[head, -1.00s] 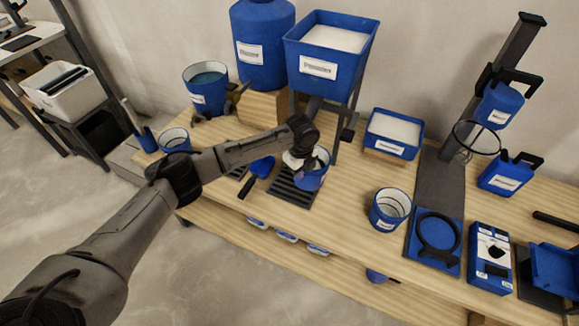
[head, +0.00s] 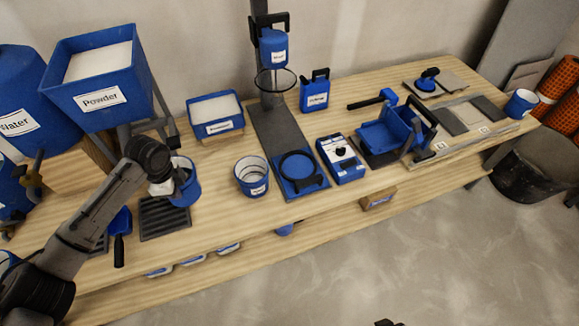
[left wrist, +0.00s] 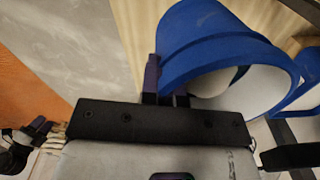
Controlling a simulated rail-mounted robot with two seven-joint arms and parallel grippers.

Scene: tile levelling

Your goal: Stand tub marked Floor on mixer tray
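My left gripper (head: 178,184) is at a blue tub (head: 187,190) with a white inside, by the dark slotted grate. In the left wrist view its two fingers (left wrist: 166,97) sit close together with the wall of the tub (left wrist: 205,50) between them, so it is shut on the rim. This tub's label is hidden, and I cannot tell whether its base touches the bench. The mixer tray (head: 312,187) is the blue plate with a black ring at the foot of the mixer stand; it holds no tub. A tip of my right gripper (head: 388,323) shows at the bottom edge.
Another blue tub (head: 252,177), its label unreadable, stands just left of the mixer tray. A wire ring (head: 276,80) hangs on the stand above. The scale-like blue box (head: 341,160) is close right. The slotted grate (head: 163,217) and a blue scoop (head: 120,222) lie at left.

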